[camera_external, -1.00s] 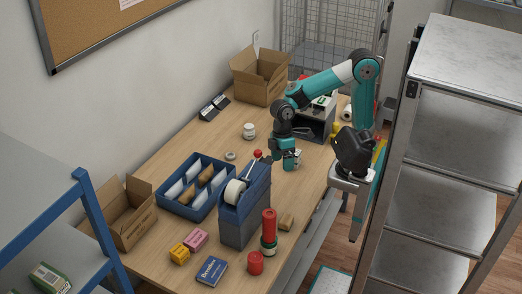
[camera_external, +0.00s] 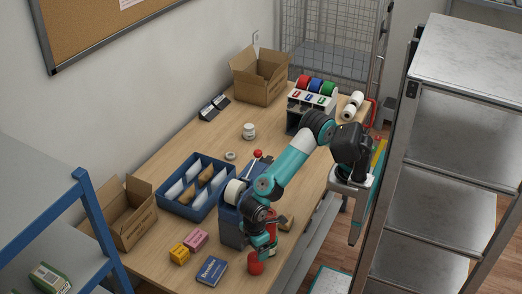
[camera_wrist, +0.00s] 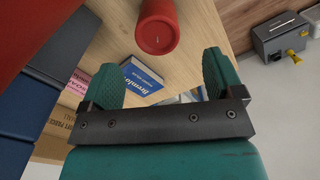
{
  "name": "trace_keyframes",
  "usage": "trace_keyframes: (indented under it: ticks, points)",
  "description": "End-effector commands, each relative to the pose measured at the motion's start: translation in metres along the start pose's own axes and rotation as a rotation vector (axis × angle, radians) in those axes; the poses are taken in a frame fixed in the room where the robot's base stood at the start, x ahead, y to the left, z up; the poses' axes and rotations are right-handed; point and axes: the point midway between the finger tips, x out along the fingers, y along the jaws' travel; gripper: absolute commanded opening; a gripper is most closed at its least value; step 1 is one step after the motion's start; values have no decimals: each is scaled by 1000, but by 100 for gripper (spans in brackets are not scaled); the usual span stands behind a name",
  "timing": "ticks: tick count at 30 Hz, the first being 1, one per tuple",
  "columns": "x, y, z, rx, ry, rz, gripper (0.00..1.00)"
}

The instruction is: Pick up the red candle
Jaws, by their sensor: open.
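The red candle (camera_external: 255,267) is a short red cylinder near the front edge of the wooden table. In the wrist view the candle (camera_wrist: 157,28) shows its round end with a small wick. My gripper (camera_external: 261,247) is just above the candle in the external view and hides part of it. In the wrist view my gripper's (camera_wrist: 163,80) two green fingers are spread apart with nothing between them. The candle lies beyond the fingertips, roughly centred between them and apart from them.
A large red surface (camera_wrist: 25,30) fills the wrist view's upper left, beside the blue dispenser. A taller red and green item is partly hidden behind my arm.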

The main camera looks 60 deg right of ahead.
Motion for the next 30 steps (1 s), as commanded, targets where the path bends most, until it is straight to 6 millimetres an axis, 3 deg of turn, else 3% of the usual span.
trace_keyframes:
  ticks: [4, 13, 21, 29, 30]
  points:
    - [27, 0, 1, 0, -3, 0, 87]
    - [52, 1, 2, 0, -3, 0, 87]
    - [90, 2, 4, 0, -1, -1, 87]
    - [94, 2, 4, 0, 1, -1, 87]
    - [94, 2, 4, 0, 1, -1, 82]
